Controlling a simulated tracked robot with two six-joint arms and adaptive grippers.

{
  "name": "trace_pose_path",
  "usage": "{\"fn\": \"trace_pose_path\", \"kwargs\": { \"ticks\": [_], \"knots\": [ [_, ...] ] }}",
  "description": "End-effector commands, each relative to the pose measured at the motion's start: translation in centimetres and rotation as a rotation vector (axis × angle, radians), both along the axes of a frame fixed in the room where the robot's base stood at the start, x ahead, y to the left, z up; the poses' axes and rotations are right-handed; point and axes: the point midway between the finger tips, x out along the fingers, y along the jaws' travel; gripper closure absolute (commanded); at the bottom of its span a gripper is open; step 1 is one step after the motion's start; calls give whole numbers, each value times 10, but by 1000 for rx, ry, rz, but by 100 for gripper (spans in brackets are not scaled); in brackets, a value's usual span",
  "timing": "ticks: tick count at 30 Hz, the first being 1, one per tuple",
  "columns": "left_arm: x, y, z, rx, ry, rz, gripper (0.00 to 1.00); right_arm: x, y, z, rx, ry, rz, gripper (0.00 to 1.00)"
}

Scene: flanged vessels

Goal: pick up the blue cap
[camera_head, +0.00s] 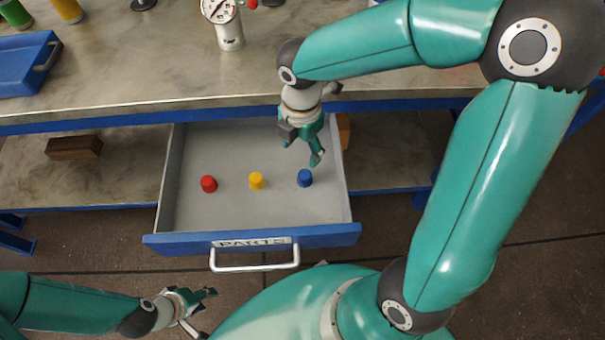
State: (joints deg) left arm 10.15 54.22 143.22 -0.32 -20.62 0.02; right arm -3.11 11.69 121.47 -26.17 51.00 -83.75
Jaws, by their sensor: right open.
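The blue cap (305,178) stands in the right part of an open grey drawer (215,140) with a blue front. My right gripper (301,160) points down into the drawer, just behind and above the blue cap. Its fingers are apart with nothing between them, and the cap's top is in plain view. My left gripper (204,312) is low at the left, in front of the drawer and away from the cap. Its fingers are spread and empty.
A yellow cap (257,181) and a red cap (209,184) stand left of the blue cap. The drawer has raised side walls and a front handle (255,262). The workbench top (150,70) overhangs the drawer's back and carries a gauge (224,22) and a blue tray (28,70).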

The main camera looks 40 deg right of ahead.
Motion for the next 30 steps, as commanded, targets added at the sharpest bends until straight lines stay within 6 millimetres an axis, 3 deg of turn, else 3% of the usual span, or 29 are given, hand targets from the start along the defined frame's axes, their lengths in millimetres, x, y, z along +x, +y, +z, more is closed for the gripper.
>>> {"fn": "trace_pose_path", "kwargs": {
  "ticks": [1,3,9,17,25,30],
  "knots": [
    [0,0,-7,0,0,0,60,-2,-2,-17,-1,6,-3,35],
    [0,0,-11,0,0,-1,60,-3,-3,-32,-1,6,-9,35],
    [0,0,-20,0,-1,-1,60,-3,-5,-65,0,4,-14,35],
    [0,0,-24,0,-1,-1,60,-3,-6,-79,1,1,-15,35],
    [0,0,-39,0,-1,-1,60,-1,-11,-115,0,4,-14,35],
    [0,0,-42,0,-1,-1,60,-1,-10,-127,2,1,-15,35]
  ]
}}
